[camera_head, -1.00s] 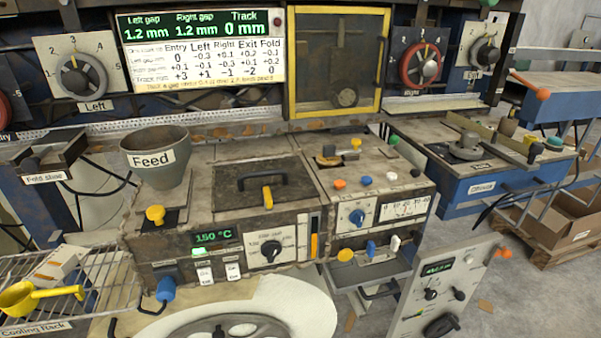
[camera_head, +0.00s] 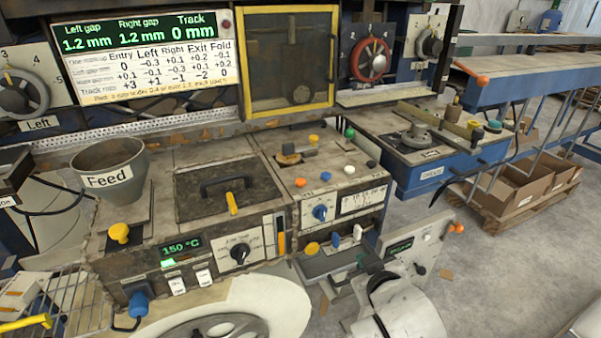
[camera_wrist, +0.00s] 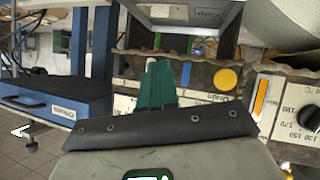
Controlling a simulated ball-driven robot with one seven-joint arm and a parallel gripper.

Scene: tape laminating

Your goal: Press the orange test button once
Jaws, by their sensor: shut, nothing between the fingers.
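The orange button (camera_head: 300,182) is the leftmost in a row with a blue button and a white button on top of the right-hand machine block. Nothing covers it in the head view. I cannot make it out in the wrist view. My gripper (camera_head: 371,262) is low in front of that block, to the right of and below the button, clearly apart from it. Its green fingers also show in the wrist view (camera_wrist: 158,72), shut and empty, close to the front face with the Drain label.
A yellow knob (camera_head: 312,248), blue knob (camera_head: 335,240) and white knob (camera_head: 357,232) stick out of the front face near my gripper.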

